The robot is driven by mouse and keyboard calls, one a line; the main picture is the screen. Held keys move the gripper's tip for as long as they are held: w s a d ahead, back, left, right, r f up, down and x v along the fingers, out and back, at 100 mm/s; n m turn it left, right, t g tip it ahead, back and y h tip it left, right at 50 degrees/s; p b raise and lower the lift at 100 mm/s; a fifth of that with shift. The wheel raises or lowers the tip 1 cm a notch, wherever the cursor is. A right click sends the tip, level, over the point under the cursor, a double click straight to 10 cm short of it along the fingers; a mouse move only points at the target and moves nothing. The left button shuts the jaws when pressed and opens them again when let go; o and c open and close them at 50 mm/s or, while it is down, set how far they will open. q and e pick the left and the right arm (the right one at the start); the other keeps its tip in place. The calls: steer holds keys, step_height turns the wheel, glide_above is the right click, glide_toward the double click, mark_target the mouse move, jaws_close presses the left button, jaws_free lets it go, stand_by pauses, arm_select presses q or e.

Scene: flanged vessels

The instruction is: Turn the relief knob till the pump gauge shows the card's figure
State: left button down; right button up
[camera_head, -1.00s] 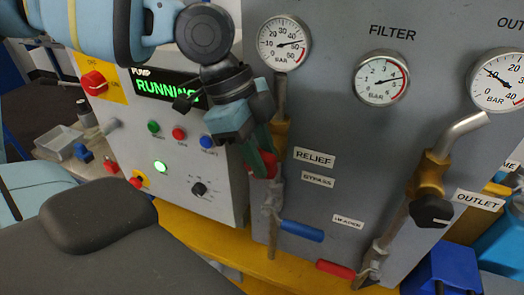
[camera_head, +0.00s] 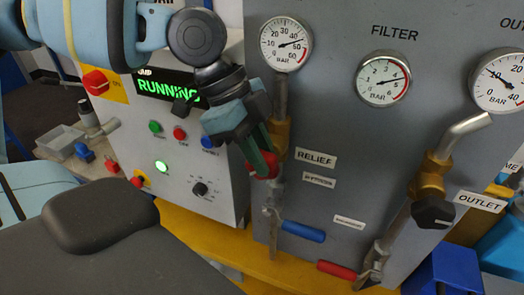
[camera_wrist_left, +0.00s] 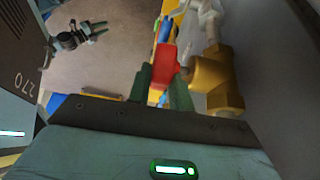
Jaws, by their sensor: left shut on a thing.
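The red relief knob (camera_head: 262,166) sits on a brass valve below the pump gauge, left of the RELIEF label (camera_head: 316,159). My left gripper (camera_head: 264,158) is shut on it. The left wrist view shows the red knob (camera_wrist_left: 165,62) between the two green fingers (camera_wrist_left: 163,88), beside the brass valve body (camera_wrist_left: 213,80). The fingers partly cover the knob. The pump gauge (camera_head: 286,44), marked in BAR up to 60, has its needle pointing right, between about 40 and 50. I see no card with a figure.
The FILTER gauge (camera_head: 382,79) and outlet gauge (camera_head: 503,80) are to the right. Blue (camera_head: 303,231) and red (camera_head: 337,270) lever handles stick out below the knob. The pump panel (camera_head: 190,150) reads RUNNING. A black outlet knob (camera_head: 433,212) stands at right.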

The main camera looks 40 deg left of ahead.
arm_select(q)
steer(key=c, duration=1.5)
jaws_free()
steer(key=shift+c, duration=0.2)
steer(key=w+v, duration=0.1)
steer(key=v, duration=0.7)
steer(key=shift+s, duration=0.45)
